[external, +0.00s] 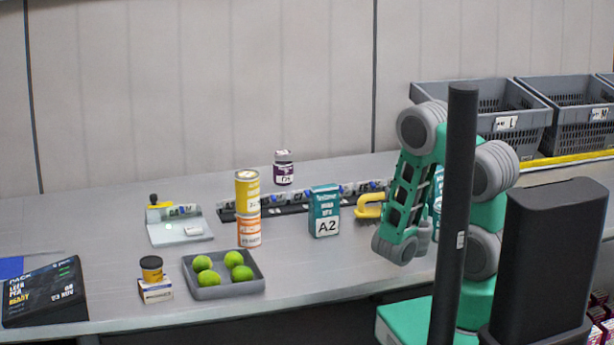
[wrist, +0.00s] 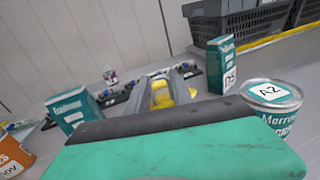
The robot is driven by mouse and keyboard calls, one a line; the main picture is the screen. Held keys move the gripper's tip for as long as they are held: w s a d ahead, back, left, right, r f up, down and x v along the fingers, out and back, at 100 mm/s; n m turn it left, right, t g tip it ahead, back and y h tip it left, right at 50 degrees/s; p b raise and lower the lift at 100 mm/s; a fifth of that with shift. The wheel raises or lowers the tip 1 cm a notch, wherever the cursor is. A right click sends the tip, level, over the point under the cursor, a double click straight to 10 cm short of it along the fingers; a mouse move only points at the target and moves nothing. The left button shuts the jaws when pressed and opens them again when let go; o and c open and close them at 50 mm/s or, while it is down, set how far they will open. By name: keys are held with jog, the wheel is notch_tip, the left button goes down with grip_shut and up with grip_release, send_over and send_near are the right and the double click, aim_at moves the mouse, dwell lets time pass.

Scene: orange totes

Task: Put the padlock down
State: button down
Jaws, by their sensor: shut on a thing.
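The padlock is the yellow thing (wrist: 161,96) between the two grey fingers of my gripper (wrist: 163,88) in the wrist view. My gripper is shut on it. My arm hides the fingers there. I cannot tell whether the padlock touches the table.
A teal box (wrist: 222,64) and a teal-labelled tin (wrist: 272,100) stand right of my gripper. A dark rail of small clips (external: 290,203) runs behind. Stacked cans (external: 248,208) and a grey tray of green balls (external: 222,291) stand left. Grey crates (external: 483,115) stand at the back right.

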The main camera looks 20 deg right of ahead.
jog(key=shift+s+a+r+n+y, duration=0.1)
jog(key=shift+s+a+n+y, duration=0.05)
jog(key=shift+s+n+y, duration=0.3)
jog(key=s+a+r+n+g+y, duration=0.1)
jog(key=s+a+n+y, duration=0.25)
jog(key=a+y, duration=0.35)
jog(key=s+a+r+n+g+y, duration=0.1)
jog(key=s+a+n+y, duration=0.2)
jog(key=a+n+y, duration=0.4)
jog(key=f+b, duration=0.1)
jog(key=f, duration=0.1)
jog(key=a+f+m, duration=0.1)
jog(key=f, duration=0.2)
jog(key=a+f+m+b, duration=0.1)
jog(key=f, duration=0.1)
jog(key=shift+s+f+h+b, duration=0.2)
jog(key=shift+f+h+b, duration=0.15)
jog(key=shift+f, duration=0.05)
jog(key=shift+f, duration=0.15)
jog(key=c, duration=1.1)
grip_release()
